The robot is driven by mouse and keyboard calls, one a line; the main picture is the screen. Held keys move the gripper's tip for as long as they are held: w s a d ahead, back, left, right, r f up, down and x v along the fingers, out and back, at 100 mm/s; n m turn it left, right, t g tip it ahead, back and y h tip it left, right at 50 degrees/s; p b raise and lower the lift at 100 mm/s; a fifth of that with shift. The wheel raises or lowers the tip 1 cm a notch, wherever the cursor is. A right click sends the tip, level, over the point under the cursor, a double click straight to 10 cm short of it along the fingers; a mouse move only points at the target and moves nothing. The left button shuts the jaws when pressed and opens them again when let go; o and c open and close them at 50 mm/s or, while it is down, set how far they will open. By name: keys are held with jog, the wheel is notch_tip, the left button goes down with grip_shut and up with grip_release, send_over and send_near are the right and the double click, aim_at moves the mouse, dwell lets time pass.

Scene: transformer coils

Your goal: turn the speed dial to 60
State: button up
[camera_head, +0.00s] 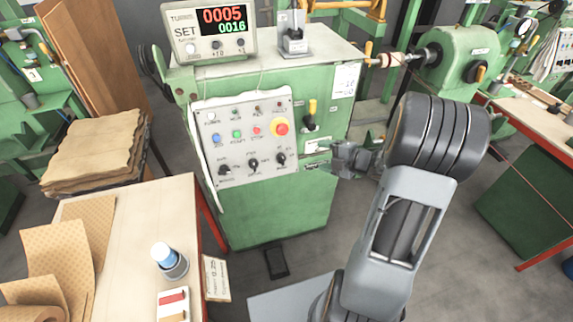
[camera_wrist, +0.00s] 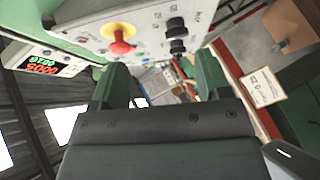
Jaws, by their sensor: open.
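The control panel (camera_head: 235,150) is a light plate on the front of the green cabinet. Three black knobs sit along its lower edge: a left knob (camera_head: 224,170), a middle knob (camera_head: 253,164) and a right knob (camera_head: 281,159). Their labels are too small to read, so I cannot tell which is the speed dial or its setting. My gripper (camera_head: 342,158) is just right of the panel, apart from the knobs. In the wrist view my gripper (camera_wrist: 158,82) is open and empty between its green fingers. Two black knobs (camera_wrist: 177,35) show beyond the fingers, up and right.
A red stop button on yellow (camera_head: 280,127) sits on the panel's right side, and shows close to my fingers in the wrist view (camera_wrist: 121,42). A counter display (camera_head: 210,30) stands on top of the cabinet. A table (camera_head: 185,200) with paper and a jar is at the left.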

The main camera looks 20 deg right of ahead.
jog(key=s+f+n+y, duration=0.1)
jog(key=s+f+y, duration=0.1)
jog(key=g+p, duration=0.1)
jog(key=p, duration=0.1)
send_near(282, 159)
jog(key=shift+n+y, duration=0.3)
jog(key=shift+n, duration=0.1)
jog(key=x, duration=0.5)
jog(key=f+x, duration=0.1)
jog(key=x, duration=0.2)
jog(key=shift+w+f, duration=0.2)
jog(key=shift+w, duration=0.1)
jog(key=c, duration=0.9)
